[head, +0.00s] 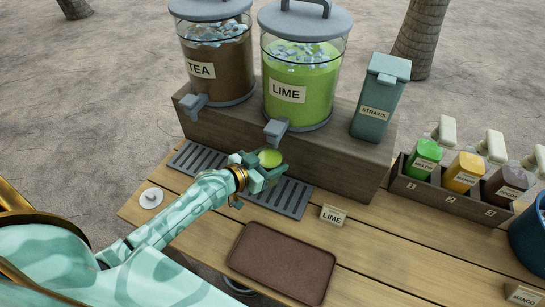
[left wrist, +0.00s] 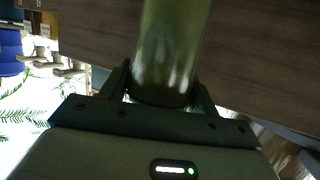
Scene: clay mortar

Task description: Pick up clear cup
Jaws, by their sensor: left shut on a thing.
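The clear cup (head: 270,158) looks green, and its round top shows between the fingers of my left gripper (head: 262,174) in the head view. The gripper is shut on it. In the left wrist view the cup (left wrist: 170,50) is a greenish cylinder held between both fingers (left wrist: 163,90). The cup is just below the spigot (head: 276,130) of the LIME dispenser (head: 301,90), over the slotted drip tray (head: 290,196). The fingers hide most of its sides in the head view. My right gripper is not in view.
The TEA dispenser (head: 216,65) and a STRAWS box (head: 379,97) stand on the wooden riser (head: 335,165). A brown tray (head: 282,262) and a LIME card (head: 332,216) are in front. Several syrup bottles stand in a rack (head: 450,195) at right. A white disc (head: 151,198) lies left.

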